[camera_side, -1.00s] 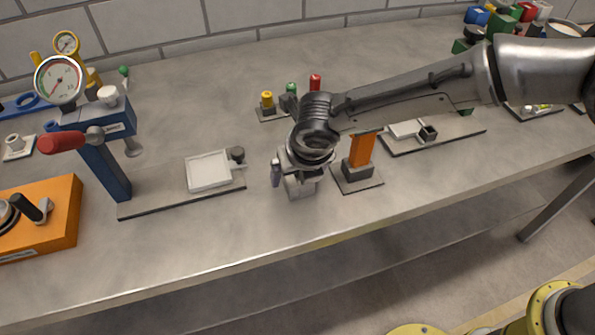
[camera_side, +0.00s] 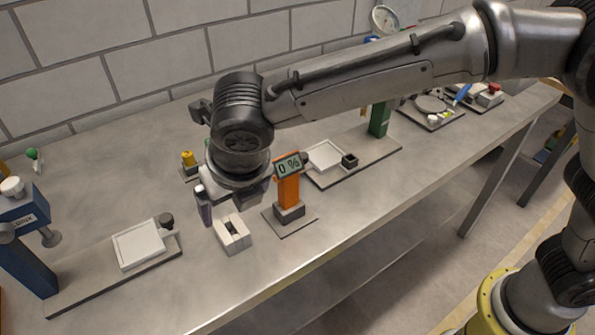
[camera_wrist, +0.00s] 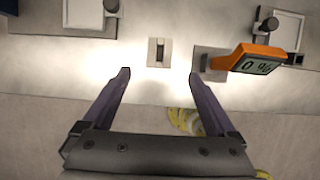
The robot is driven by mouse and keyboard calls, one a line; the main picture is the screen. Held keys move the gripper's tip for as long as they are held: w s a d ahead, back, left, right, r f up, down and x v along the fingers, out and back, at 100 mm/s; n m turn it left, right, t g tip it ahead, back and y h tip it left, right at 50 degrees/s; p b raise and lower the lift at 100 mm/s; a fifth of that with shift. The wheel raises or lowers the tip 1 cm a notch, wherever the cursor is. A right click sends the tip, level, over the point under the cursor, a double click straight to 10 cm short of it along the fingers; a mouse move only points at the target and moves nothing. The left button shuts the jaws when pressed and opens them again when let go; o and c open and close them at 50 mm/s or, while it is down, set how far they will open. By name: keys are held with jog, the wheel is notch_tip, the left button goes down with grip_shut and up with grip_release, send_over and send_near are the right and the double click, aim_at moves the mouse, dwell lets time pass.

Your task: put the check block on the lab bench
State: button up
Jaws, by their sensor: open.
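The check block, which I take to be the pale block with a dark slot (camera_side: 232,234), sits upright on the lab bench (camera_side: 330,215), left of the orange meter. In the wrist view the block (camera_wrist: 152,52) lies just beyond the fingertips, centred between them. My gripper (camera_side: 232,206) is open and empty, pointing down just above and behind the block. In the wrist view both fingers (camera_wrist: 159,75) are apart with nothing between them. The far finger is mostly hidden in the side view.
The orange meter (camera_side: 288,190) reading 0 % stands close right of the block. A white tray plate (camera_side: 138,246) is at left, another (camera_side: 323,156) at back right. A yellow-topped piece (camera_side: 188,160) stands behind my gripper. The bench's front edge is near.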

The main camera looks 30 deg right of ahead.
jog(key=shift+d, duration=0.1)
jog(key=s+d+r+m, duration=0.35)
jog(key=d+m, duration=0.55)
jog(key=d, duration=0.3)
jog(key=s+d+r+m, duration=0.2)
jog(key=d+r+m, duration=0.2)
jog(key=d+m, duration=0.6)
jog(key=s+d+f+m+t, duration=0.1)
jog(key=s+d+f+m, duration=0.2)
jog(key=s+d+m, duration=1)
jog(key=s+m, duration=0.2)
jog(key=m, duration=0.2)
jog(key=shift+s+d+f, duration=0.25)
jog(key=shift+d+f, duration=0.1)
jog(key=shift+d, duration=0.05)
